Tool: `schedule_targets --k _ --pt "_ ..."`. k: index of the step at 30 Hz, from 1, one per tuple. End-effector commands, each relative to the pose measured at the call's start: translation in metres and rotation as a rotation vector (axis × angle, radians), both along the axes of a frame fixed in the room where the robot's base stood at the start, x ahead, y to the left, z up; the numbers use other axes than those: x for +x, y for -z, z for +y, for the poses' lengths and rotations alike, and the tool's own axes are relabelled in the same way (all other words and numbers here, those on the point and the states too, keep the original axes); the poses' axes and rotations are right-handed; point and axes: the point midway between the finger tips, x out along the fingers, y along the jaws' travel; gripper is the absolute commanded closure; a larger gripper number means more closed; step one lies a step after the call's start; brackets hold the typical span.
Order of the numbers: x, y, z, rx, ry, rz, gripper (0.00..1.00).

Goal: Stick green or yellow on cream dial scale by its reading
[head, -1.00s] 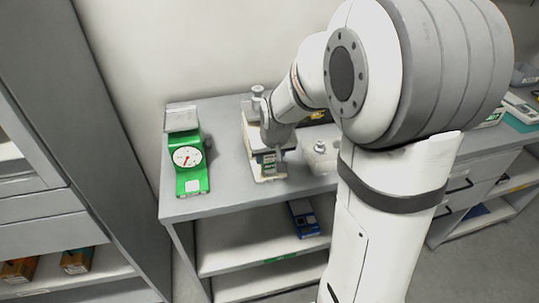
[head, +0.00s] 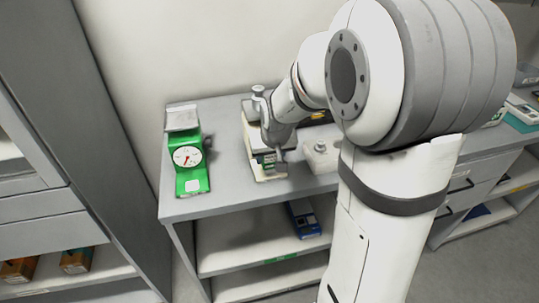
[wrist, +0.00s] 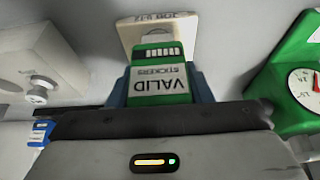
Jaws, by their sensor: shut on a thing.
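My gripper (wrist: 160,92) is shut on a green sticker block (wrist: 160,80), labelled VALID STICKERS, seen upside down in the wrist view. The block also shows in the head view (head: 268,160), below my wrist. A cream scale body (head: 270,177) stands under and behind my gripper on the table; its front part with a printed label (wrist: 138,28) shows just beyond the block in the wrist view. My gripper and wrist cover its middle, and I cannot see its dial or reading. I cannot tell whether the block touches the scale.
A green dial scale (head: 191,180) stands to the left on the grey table (head: 225,165). A pale block with a knob (head: 322,158) stands close on the right. A blue item (head: 303,218) lies on the shelf below. Table between the scales is clear.

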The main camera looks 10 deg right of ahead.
Motion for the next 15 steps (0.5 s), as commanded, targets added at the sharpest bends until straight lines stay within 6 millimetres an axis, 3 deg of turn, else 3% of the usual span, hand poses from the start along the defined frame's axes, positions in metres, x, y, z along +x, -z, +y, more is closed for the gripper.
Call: schedule_targets --k 15 --pt "0.0001 0.0068 -0.0005 0.000 0.001 0.000 0.73"
